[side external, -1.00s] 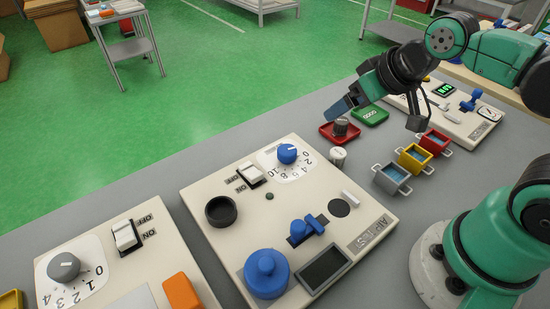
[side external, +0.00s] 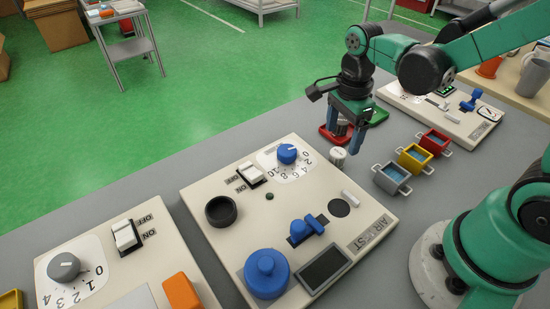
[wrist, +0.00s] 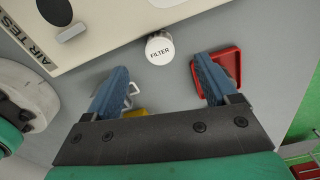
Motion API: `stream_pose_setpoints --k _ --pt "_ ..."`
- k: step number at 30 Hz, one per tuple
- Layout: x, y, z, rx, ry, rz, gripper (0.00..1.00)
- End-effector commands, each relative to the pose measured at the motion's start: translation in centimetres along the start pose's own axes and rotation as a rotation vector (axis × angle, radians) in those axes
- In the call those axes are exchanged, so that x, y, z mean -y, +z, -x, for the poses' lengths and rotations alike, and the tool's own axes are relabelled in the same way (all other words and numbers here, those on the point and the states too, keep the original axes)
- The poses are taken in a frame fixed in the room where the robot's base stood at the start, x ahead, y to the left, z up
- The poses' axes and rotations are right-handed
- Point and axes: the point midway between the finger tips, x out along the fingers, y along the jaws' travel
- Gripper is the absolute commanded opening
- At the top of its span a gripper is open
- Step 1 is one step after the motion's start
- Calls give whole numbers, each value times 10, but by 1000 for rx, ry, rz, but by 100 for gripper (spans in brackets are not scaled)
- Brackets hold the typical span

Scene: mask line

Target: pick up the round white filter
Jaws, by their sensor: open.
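The round white filter (side external: 338,155) stands on the grey table beside the right edge of the air test panel. In the wrist view its white top (wrist: 160,49) reads FILTER, and it lies ahead of the fingertips, roughly midway between them. My gripper (side external: 344,142) is open, pointing down, just behind the filter in the side view. Its two blue fingers (wrist: 160,78) are spread wide with nothing between them. I cannot tell the exact gap in height between fingertips and filter.
The air test panel (side external: 362,222) lies left of the filter. A red tray (wrist: 229,68) is by one finger, and a green tray (side external: 379,115) is behind the gripper. Grey (side external: 390,178), yellow (side external: 413,158) and red (side external: 433,143) handled bins stand to the right.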

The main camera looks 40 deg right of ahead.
Motion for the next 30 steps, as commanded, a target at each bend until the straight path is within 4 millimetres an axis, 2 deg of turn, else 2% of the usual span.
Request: stream_pose_setpoints --k 6,12,23,30 --pt "0 0 -26 0 -2 3 80" --pt "0 0 -41 1 -3 4 80" --pt "0 0 -45 1 -3 5 80" --pt "0 0 -44 1 -3 5 11"
